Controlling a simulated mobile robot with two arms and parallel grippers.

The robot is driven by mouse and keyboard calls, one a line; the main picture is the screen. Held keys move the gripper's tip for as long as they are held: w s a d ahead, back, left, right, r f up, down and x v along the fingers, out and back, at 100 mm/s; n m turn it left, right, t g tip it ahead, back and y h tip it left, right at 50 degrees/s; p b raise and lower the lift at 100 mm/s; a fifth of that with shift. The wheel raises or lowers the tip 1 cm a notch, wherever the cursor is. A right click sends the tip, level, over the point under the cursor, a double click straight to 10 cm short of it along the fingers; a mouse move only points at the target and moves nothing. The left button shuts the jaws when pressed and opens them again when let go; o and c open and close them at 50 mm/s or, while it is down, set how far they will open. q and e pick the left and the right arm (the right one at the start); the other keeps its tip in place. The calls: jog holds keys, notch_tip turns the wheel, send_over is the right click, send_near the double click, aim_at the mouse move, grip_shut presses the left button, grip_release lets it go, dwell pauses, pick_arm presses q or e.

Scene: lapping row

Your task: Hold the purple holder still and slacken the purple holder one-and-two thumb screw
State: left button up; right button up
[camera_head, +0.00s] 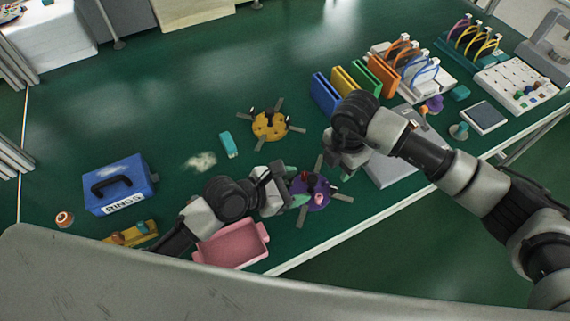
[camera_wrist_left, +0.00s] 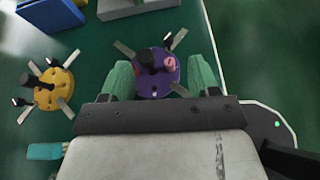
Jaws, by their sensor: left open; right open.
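The purple holder (camera_head: 318,194) is a round purple disc with metal arms, on the green table near its front edge. In the left wrist view the purple holder (camera_wrist_left: 152,84) shows a tall dark central knob (camera_wrist_left: 147,60), a small pink-red marked part (camera_wrist_left: 169,64) and several arms with dark screws. I cannot tell which is the one-and-two screw. My left gripper (camera_head: 297,188) is open, its green fingers on either side of the holder; in its wrist view (camera_wrist_left: 160,82) contact is unclear. My right gripper (camera_head: 336,168) is open just above and behind the holder; its fingertips are partly hidden.
A yellow holder (camera_head: 270,125) stands behind and left. A pink tray (camera_head: 230,246) lies in front left, a blue RINGS box (camera_head: 119,184) further left. A grey plate (camera_head: 395,165) is close on the right, with coloured upright slabs (camera_head: 325,94) behind.

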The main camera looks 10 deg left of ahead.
pick_arm(q)
notch_tip(320, 180, up, 4)
jog(key=w+a+n, duration=0.1)
jog(key=w+a, duration=0.1)
send_near(309, 180)
notch_tip(309, 180, down, 2)
jog(key=w+d, duration=0.2)
jog(key=shift+t+h, duration=0.3)
jog(key=x, duration=0.7)
jog(key=shift+s+d, duration=0.1)
jog(key=shift+d, duration=0.05)
